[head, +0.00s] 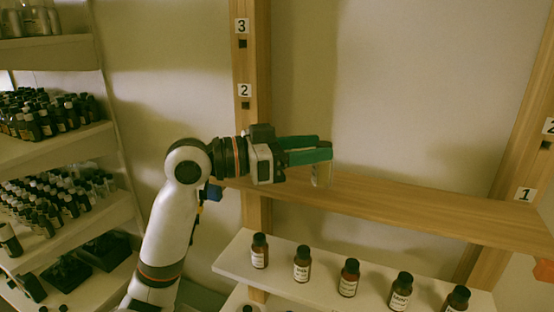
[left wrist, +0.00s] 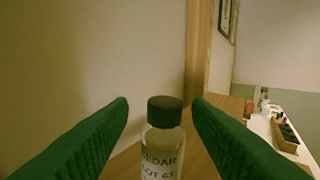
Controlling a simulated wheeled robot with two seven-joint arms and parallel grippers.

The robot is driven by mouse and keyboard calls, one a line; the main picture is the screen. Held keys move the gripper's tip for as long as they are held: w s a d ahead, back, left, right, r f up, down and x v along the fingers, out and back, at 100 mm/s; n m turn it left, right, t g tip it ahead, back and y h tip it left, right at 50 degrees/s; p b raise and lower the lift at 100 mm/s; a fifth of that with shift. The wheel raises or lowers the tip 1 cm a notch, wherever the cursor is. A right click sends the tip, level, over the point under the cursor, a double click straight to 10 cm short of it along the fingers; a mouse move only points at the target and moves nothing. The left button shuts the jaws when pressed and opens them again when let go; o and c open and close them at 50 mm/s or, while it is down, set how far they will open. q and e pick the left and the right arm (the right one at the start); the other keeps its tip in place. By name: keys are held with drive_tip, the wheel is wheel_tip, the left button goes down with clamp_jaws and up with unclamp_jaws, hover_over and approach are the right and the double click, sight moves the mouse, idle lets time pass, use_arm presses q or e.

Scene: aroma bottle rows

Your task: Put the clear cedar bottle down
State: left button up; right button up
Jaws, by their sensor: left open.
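The clear cedar bottle (left wrist: 163,140) has a dark cap and a white label reading CEDAR and LOT 63. It stands upright between the two green fingers of my left gripper (head: 329,150), with a gap on each side in the left wrist view. In the head view the clear bottle (head: 321,176) shows below the fingers, its upper part hidden by them. It appears to rest on the wooden shelf (head: 430,207), near the shelf's left part, though its base is hard to make out. My right gripper is not in view.
A white ledge (head: 232,262) below holds a row of several brown bottles (head: 349,277). The wooden shelf is bare to the right of the bottle. A numbered wooden post (head: 252,60) stands behind my left wrist. White racks of dark bottles (head: 45,113) stand at left.

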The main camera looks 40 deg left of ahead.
use_arm(q)
drive_tip(key=b+v, duration=0.2)
drive_tip(key=v, duration=0.4)
drive_tip(key=shift+s+a+f, duration=0.15)
drive_tip(key=shift+s+a, duration=0.05)
drive_tip(key=shift+s, duration=0.05)
drive_tip(key=shift+s+a, duration=0.25)
drive_tip(key=shift+s, duration=0.2)
drive_tip(key=shift+r, duration=0.3)
